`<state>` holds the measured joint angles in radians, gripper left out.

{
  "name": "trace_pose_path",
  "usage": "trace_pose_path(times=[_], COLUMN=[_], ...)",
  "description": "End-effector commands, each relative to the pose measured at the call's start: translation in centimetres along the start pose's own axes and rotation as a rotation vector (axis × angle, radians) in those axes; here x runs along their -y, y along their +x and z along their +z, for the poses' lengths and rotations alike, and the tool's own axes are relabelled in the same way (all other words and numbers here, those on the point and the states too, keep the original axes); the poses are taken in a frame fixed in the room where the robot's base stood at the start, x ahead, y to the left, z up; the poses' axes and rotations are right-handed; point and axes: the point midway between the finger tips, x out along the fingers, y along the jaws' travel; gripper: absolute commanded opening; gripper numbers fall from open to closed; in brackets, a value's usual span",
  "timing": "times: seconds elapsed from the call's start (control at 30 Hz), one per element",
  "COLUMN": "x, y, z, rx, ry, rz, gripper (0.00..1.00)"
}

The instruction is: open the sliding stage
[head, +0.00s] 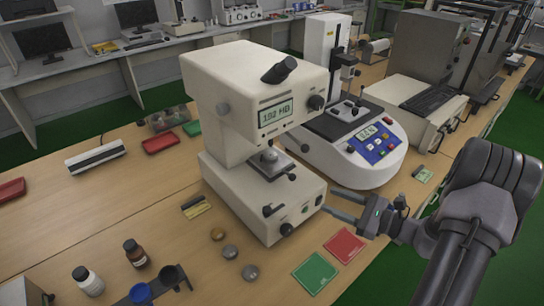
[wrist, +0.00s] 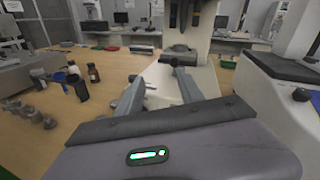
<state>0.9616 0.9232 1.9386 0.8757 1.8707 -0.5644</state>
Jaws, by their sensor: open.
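A cream hardness tester (head: 245,95) with a lit display stands mid-table in the head view. Its stage (head: 268,163) sits under the head with a small metal piece on it. A dark lever handle (head: 273,210) and knobs are on the front of its base. My gripper (head: 327,198) is open and empty, close to the right front side of the base. In the wrist view the gripper (wrist: 160,83) has its two fingers spread, with the tester's base (wrist: 168,76) beyond and between them. I cannot tell whether either finger touches the tester.
A second instrument (head: 365,140) with a blue panel stands close to the tester's right. Red (head: 345,244) and green (head: 316,272) pads lie in front.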

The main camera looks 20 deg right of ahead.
Motion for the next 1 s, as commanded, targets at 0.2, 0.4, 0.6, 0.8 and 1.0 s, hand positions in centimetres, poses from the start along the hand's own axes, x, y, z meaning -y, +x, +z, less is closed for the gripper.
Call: trace_pose_path(times=[0.2, 0.4, 0.6, 0.8, 1.0], x=[1.8, 2.1, 2.7, 3.2, 3.6], y=[-1.6, 2.8, 7.8, 12.2, 14.7], z=[-2.5, -2.5, -2.4, -2.2, -2.1], rx=[0.031, 0.031, 0.031, 0.030, 0.030], ry=[0.058, 0.056, 0.055, 0.055, 0.056], rz=[-0.127, -0.120, -0.119, -0.118, -0.120], gripper=[0.45, 0.45, 0.45, 0.45, 0.45])
